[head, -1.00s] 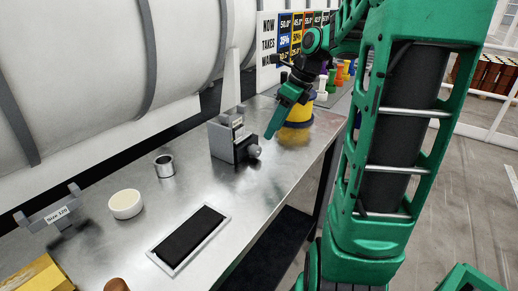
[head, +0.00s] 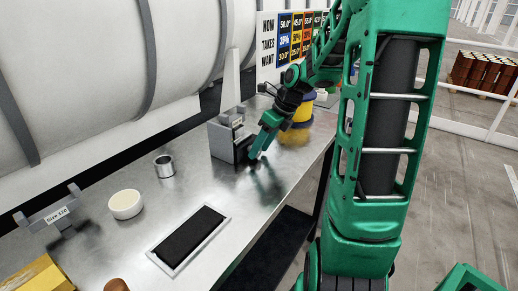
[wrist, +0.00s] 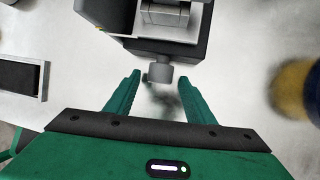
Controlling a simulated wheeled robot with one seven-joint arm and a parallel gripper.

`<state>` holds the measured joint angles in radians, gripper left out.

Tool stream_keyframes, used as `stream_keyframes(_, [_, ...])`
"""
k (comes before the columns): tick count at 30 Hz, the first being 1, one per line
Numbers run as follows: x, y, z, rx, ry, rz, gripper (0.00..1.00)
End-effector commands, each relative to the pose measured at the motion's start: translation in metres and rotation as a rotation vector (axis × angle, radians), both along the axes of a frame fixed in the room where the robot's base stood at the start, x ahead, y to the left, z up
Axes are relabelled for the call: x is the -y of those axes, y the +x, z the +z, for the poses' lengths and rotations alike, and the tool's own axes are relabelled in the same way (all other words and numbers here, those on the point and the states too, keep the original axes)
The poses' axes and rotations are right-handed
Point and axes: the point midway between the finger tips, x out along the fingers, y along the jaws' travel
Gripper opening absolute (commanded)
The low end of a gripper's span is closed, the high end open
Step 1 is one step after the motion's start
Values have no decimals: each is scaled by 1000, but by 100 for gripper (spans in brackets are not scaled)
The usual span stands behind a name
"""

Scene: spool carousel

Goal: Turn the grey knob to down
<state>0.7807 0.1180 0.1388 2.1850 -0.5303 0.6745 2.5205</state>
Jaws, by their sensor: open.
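The grey knob (wrist: 161,73) sticks out from the front of a dark grey box-shaped unit (wrist: 117,20) in the wrist view. In the head view the unit (head: 222,142) stands on the metal table, and the knob is hidden behind my gripper. My gripper (wrist: 161,82) is open, with one green finger on each side of the knob's front end. It also shows in the head view (head: 254,154), right in front of the unit. I cannot tell whether the fingers touch the knob. The knob's pointing direction cannot be made out.
A yellow and dark spool (head: 297,120) stands behind my gripper on the metal table (head: 150,205). A metal cup (head: 164,167), a white bowl (head: 125,204) and a black framed pad (head: 190,238) stand or lie nearer. A large white cylinder (head: 110,60) runs along the back.

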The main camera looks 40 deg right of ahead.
Motion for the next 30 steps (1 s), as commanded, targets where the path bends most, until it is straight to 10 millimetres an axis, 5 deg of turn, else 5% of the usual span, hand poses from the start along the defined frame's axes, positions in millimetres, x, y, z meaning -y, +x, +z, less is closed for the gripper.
stream_keyframes(11, [-2,2,-5,1,-1,1,49])
stream_keyframes(16, [-1,2,-5,1,-1,1,8])
stream_keyframes(30, [-7,1,-4,64,-170,3,8])
